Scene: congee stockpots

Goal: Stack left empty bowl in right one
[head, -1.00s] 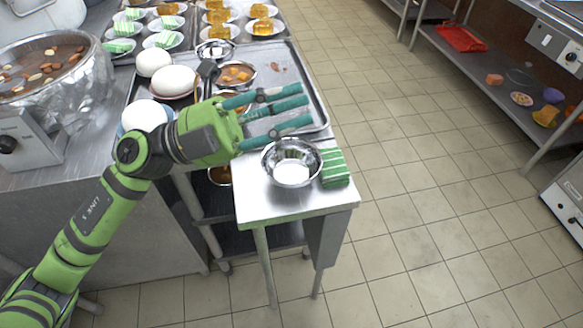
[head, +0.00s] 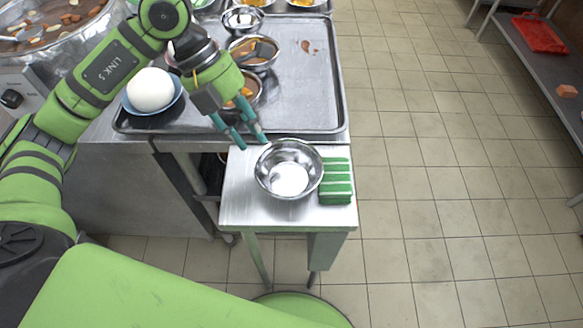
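A shiny metal bowl (head: 289,180) stands upright and looks empty on the small steel side table (head: 240,205). I cannot tell whether another bowl is nested in it. No second empty bowl stands apart on this table. Another metal bowl (head: 243,20) is at the back of the tray; its contents are too small to tell. My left gripper (head: 253,145) points down just beyond the left back rim of the near bowl. Its teal fingers are apart and hold nothing; I cannot tell whether a tip touches the rim. My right gripper is not in view.
A green striped block (head: 337,183) sits close against the bowl's right side. Behind is a large steel tray (head: 305,95) with bowls of orange food (head: 253,52) and a white bun (head: 150,90) in a blue bowl. A big stockpot (head: 60,45) is at left. Floor at right is clear.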

